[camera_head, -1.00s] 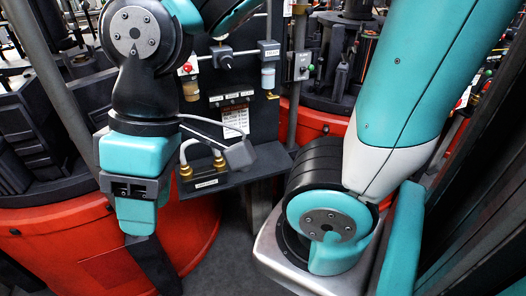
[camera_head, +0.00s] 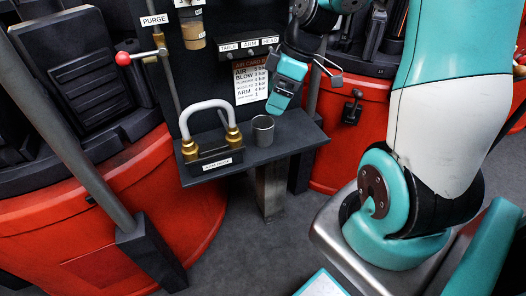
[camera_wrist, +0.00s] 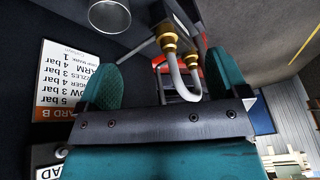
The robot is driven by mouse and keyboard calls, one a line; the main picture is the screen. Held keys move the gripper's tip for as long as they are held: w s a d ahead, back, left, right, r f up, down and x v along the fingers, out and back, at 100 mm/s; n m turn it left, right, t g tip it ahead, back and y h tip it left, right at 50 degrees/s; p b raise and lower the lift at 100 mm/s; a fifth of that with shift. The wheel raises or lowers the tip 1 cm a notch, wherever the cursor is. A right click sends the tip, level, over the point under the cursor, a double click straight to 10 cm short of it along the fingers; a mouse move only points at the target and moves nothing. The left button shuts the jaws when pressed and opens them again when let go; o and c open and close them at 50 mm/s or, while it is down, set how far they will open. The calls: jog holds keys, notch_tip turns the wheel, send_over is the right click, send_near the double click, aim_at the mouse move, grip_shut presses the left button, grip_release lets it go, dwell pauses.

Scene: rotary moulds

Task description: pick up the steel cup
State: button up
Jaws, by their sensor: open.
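The steel cup (camera_head: 263,131) stands upright on the dark shelf (camera_head: 290,146), right of the hose with brass fittings. Its mouth also shows at the top left of the wrist view (camera_wrist: 109,16). My gripper (camera_head: 277,108) is just above and to the right of the cup in the head view, apart from it. In the wrist view my gripper (camera_wrist: 165,60) has its two teal fingers wide apart, with nothing held between them. The cup lies beyond the left fingertip there.
The grey looped hose (camera_head: 207,105) on brass fittings stands close left of the cup. A dark panel with an air card (camera_head: 259,80) rises behind the shelf. A red-tipped lever (camera_head: 124,58) sticks out at left. Red round bases (camera_head: 120,215) flank the shelf.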

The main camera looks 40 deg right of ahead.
jog(key=shift+n+t, duration=0.4)
jog(key=shift+n, duration=0.1)
jog(key=d+f+b, duration=0.1)
jog(key=d+f, duration=0.2)
jog(key=d+f+b, duration=0.1)
jog(key=d+f, duration=0.3)
jog(key=s+d+f+b, duration=0.1)
jog(key=d+f, duration=0.2)
jog(key=d, duration=0.1)
jog(key=shift+d+f, duration=0.2)
jog(key=shift+d, duration=0.05)
send_near(260, 127)
jog(key=a+f, duration=0.1)
jog(key=s+a+f, duration=0.1)
jog(key=a, duration=0.1)
jog(key=shift+a+f, duration=0.1)
jog(key=shift+f, duration=0.1)
jog(key=x, duration=0.5)
jog(key=shift+f, duration=0.1)
jog(key=c, duration=1)
jog(key=shift+h, duration=0.3)
